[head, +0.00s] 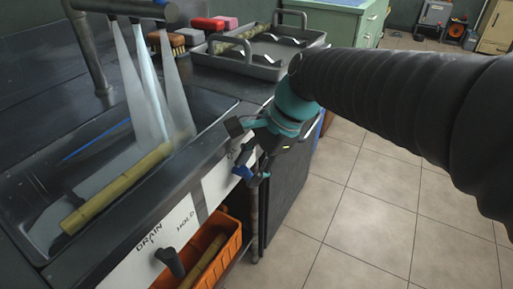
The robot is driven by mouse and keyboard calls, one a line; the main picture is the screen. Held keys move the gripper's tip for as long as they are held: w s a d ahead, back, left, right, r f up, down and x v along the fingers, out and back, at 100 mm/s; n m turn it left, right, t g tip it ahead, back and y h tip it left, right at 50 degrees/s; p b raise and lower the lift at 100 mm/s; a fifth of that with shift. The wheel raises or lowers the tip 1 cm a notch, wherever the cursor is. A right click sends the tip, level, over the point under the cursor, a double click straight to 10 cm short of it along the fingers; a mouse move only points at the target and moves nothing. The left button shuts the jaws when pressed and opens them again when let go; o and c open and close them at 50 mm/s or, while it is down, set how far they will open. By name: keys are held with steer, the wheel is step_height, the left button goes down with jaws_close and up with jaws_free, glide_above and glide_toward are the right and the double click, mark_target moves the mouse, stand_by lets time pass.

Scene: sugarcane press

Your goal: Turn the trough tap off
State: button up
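The metal trough (25,205) stands at the left, with a length of yellow-green cane (115,190) lying in it. Water (147,85) falls in several streams from the spray bar (125,7) above. My gripper (250,152) is at the trough's front right corner, pointing down beside a white panel (221,182). A small blue part (243,172), perhaps the tap handle, shows right by the fingers. The fingers partly hide it and the panel's marking. I cannot tell whether they touch it or how far apart they are.
A dark lever (169,262) sits on the panel marked DRAIN and HOLD. An orange crate (228,245) holding cane is below. A grey tray (262,68), brushes (165,42) and sponges (207,23) are on the counter behind. Tiled floor (370,225) at the right is clear.

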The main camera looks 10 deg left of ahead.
jaws_close()
steer(key=shift+s+t, duration=0.1)
steer(key=shift+t, duration=0.2)
steer(key=shift+s+a+f+n+t+h+b, duration=0.1)
steer(key=shift+s+a+n+t+h+b, duration=0.1)
steer(key=shift+t+h+b, duration=0.3)
steer(key=shift+s+a+f+n+t+h+b, duration=0.1)
steer(key=shift+s+t+b, duration=0.15)
steer(key=shift+t, duration=0.45)
steer(key=t+b, duration=0.1)
steer(key=t+h+b, duration=0.1)
steer(key=shift+s+a+f+n+b, duration=0.1)
steer(key=shift+s+f+n+b, duration=0.2)
steer(key=shift+f+b, duration=0.1)
steer(key=shift+s+a+f+n+t+h+b, duration=0.15)
steer(key=shift+n+t+h+b, duration=0.15)
steer(key=shift+t+b, duration=1)
steer(key=shift+s+d+f+n+t+h+b, duration=0.15)
steer(key=shift+t+h+b, duration=0.4)
steer(key=shift+b, duration=1.1)
steer(key=shift+s+a+f+n+t+h+b, duration=0.15)
steer(key=shift+n+t+b, duration=0.1)
steer(key=shift+t+b, duration=1.15)
steer(key=shift+r, duration=0.1)
